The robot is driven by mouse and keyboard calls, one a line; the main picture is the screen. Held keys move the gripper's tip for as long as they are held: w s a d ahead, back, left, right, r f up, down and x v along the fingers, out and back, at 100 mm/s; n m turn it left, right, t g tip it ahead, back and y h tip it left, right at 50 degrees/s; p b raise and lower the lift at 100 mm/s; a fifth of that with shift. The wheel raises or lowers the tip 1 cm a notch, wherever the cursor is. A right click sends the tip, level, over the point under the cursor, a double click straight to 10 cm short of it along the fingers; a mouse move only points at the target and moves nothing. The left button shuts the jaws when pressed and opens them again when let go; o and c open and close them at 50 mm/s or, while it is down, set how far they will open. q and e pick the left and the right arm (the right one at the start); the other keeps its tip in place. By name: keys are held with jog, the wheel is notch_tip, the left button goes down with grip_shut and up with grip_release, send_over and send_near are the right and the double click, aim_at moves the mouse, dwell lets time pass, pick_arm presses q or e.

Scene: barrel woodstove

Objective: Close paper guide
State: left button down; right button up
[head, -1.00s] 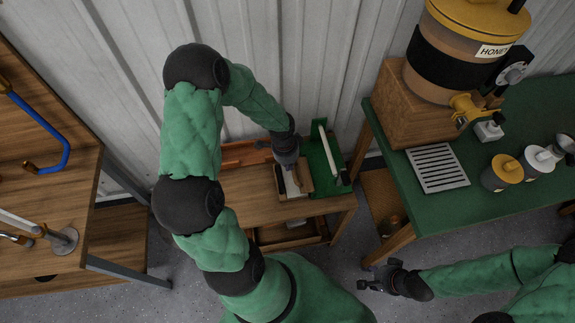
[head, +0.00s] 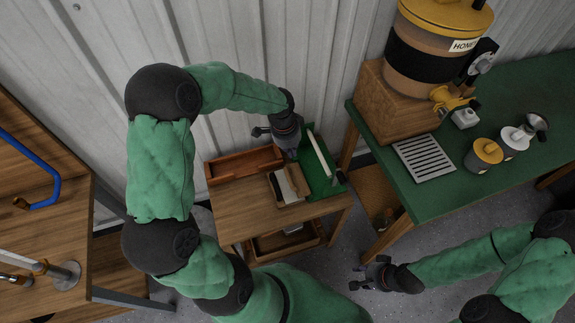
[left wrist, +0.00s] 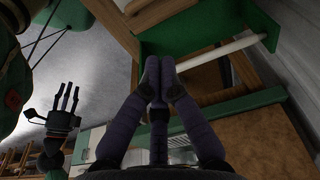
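The green guide frame (head: 326,185) stands on the right end of a small wooden table (head: 235,212). A white bar (head: 319,152) slants along it. In the left wrist view the green panel (left wrist: 190,38) and white bar (left wrist: 222,53) lie just beyond my fingers. My left gripper (head: 289,153) is at the back left of the green frame. In the left wrist view its fingertips (left wrist: 160,68) are together with nothing seen between them; contact with the bar is unclear. My right gripper (head: 366,275) is low, right of the table, with its fingers apart and empty.
A wooden box with pale paper (head: 288,184) sits left of the green frame. A long wooden tray (head: 245,165) lies behind it, near the metal wall. A green table (head: 450,185) with a honey dispenser (head: 432,55) stands at right. A wooden bench (head: 60,220) is at left.

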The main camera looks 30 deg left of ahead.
aim_at(289, 176)
pick_arm(q)
jog(key=f+b, duration=0.2)
jog(key=f, duration=0.4)
jog(key=f+b, duration=0.2)
jog(key=f, duration=0.4)
jog(key=shift+w+d+f+b, duration=0.1)
jog(key=shift+w+f+b, duration=0.1)
jog(key=shift+b, duration=0.1)
jog(key=shift+s+f, duration=0.1)
jog(key=shift+f, duration=0.25)
jog(key=shift+s+a+f, duration=0.4)
jog(key=shift+a+f, duration=0.05)
jog(key=shift+f, duration=0.2)
jog(key=shift+r, duration=0.1)
